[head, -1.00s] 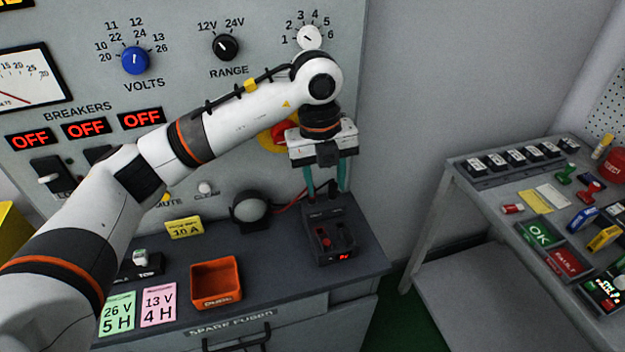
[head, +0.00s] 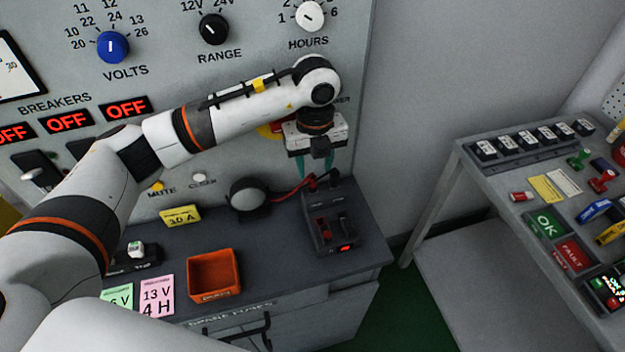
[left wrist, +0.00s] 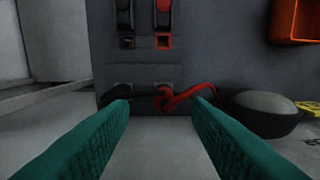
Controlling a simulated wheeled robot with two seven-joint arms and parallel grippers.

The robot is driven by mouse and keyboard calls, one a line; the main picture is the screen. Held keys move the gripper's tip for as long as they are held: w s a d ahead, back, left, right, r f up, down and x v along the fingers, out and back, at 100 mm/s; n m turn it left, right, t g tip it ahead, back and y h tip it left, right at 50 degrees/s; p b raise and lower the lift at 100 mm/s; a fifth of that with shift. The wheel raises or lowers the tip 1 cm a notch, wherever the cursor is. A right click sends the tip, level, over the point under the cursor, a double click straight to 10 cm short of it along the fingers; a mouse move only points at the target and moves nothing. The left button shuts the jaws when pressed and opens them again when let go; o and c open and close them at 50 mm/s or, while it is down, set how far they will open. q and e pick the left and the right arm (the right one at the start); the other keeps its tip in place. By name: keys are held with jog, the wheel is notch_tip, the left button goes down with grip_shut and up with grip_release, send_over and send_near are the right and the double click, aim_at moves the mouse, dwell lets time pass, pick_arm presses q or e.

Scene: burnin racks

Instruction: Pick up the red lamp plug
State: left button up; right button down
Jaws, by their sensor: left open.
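A dark test box (head: 322,232) with red and black parts on its face stands on the bench's right end, below my left gripper (head: 315,170). A red lead (head: 288,192) runs from the round grey lamp (head: 249,193) to the far edge of the box. In the left wrist view, the red lead (left wrist: 190,94) and its plug end (left wrist: 168,101) lie at the box edge beside a black lead (left wrist: 145,93). My left gripper's teal fingers (left wrist: 160,112) are open, one on each side of these leads, with nothing clasped. The plug's exact shape is hard to tell. My right gripper is out of view.
An orange bin (head: 214,275), a yellow tag (head: 180,215) and pink and green cards stand on the bench to the left. The grey breaker panel (head: 255,110) rises close behind. A second table (head: 480,190) with switches stands at right, across a gap.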

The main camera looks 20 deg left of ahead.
aim_at(313, 177)
pick_arm(q)
jog(key=f, duration=0.2)
jog(key=f+p, duration=0.1)
jog(key=shift+s+a+f+p, duration=0.1)
jog(key=shift+a+f+p, duration=0.1)
jog(key=shift+f+p, duration=0.15)
jog(key=shift+f, duration=0.5)
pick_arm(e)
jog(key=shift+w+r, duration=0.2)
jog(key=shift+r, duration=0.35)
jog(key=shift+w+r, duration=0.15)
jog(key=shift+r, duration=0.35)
pick_arm(q)
jog(key=c, duration=0.9)
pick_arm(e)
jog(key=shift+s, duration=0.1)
pick_arm(q)
jog(key=shift+r, duration=0.1)
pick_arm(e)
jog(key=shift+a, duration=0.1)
